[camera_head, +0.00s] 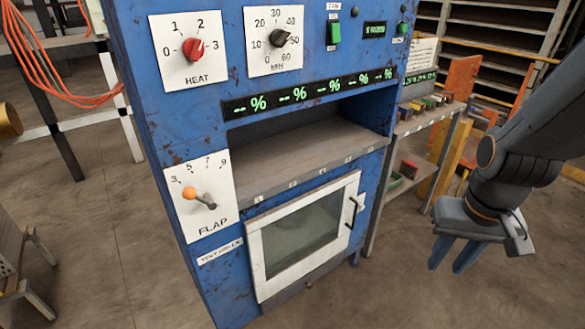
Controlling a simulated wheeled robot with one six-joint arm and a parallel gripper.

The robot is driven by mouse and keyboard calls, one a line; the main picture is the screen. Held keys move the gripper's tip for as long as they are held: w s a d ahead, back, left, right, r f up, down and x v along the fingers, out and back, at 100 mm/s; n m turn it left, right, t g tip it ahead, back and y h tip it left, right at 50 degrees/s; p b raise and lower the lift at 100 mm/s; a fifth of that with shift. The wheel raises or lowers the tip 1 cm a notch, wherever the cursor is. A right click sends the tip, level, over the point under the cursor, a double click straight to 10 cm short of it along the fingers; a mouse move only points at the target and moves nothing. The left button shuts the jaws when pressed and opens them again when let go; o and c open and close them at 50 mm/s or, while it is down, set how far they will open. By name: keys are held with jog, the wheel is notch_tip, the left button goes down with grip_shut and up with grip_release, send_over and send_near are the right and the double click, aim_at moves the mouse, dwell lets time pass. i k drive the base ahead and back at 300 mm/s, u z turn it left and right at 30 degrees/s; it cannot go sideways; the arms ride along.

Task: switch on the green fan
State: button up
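A green rocker switch (334,33) is set in the upper part of the blue machine's front panel (225,60). A small white label (333,6) above it seems to read FAN. Which way the rocker is tipped is too small to tell. My gripper (454,260) hangs at the right, fingers pointing down, well below and to the right of the switch. Its two fingers are apart with nothing between them. It touches nothing.
The panel also has a red HEAT knob (194,48), a black MIN knob (279,37) and an orange-tipped FLAP lever (198,196). Below is a white-framed glass door (305,238). A shelf rack (424,118) stands close right.

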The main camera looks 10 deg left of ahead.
aim_at(335, 28)
jog(key=u, duration=0.05)
jog(key=k, duration=0.55)
jog(key=z, duration=0.75)
jog(key=i, duration=1.1)
jog(key=u, duration=0.7)
